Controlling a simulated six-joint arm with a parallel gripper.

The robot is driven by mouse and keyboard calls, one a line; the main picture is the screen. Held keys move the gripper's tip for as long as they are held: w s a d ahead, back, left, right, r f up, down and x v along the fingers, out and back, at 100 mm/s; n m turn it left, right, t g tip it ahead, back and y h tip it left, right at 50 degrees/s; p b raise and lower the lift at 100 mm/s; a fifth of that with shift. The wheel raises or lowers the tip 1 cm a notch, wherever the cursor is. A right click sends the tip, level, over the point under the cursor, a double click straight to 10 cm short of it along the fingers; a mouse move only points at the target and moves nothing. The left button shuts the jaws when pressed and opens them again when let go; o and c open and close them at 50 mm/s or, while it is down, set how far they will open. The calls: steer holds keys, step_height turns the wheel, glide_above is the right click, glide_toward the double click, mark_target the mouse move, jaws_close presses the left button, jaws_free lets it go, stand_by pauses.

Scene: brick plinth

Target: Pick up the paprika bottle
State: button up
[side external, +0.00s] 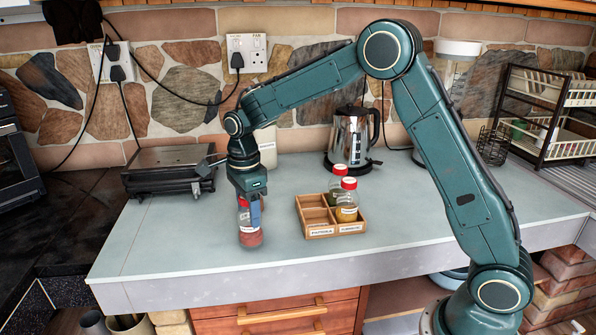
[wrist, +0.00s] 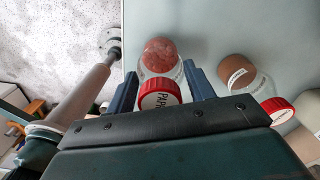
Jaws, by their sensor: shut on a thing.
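The paprika bottle (side external: 250,238) is a clear jar of red powder near the front of the grey counter. In the wrist view its red cap (wrist: 159,93) carries a label starting "PAPR". My gripper (side external: 249,207) reaches down over it from above. In the wrist view the fingers of my gripper (wrist: 160,88) stand on both sides of the jar, shut on it. The jar looks upright. I cannot tell whether its base touches the counter.
A wooden rack (side external: 316,235) with labelled compartments stands to the right, holding a yellow jar (side external: 347,209) and a green jar (side external: 335,196). A kettle (side external: 352,138) and a grill (side external: 168,172) stand behind. The front-left counter is clear.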

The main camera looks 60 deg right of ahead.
step_height(320, 180, up, 19)
stand_by(0.5)
steer(key=shift+f, duration=0.1)
stand_by(0.4)
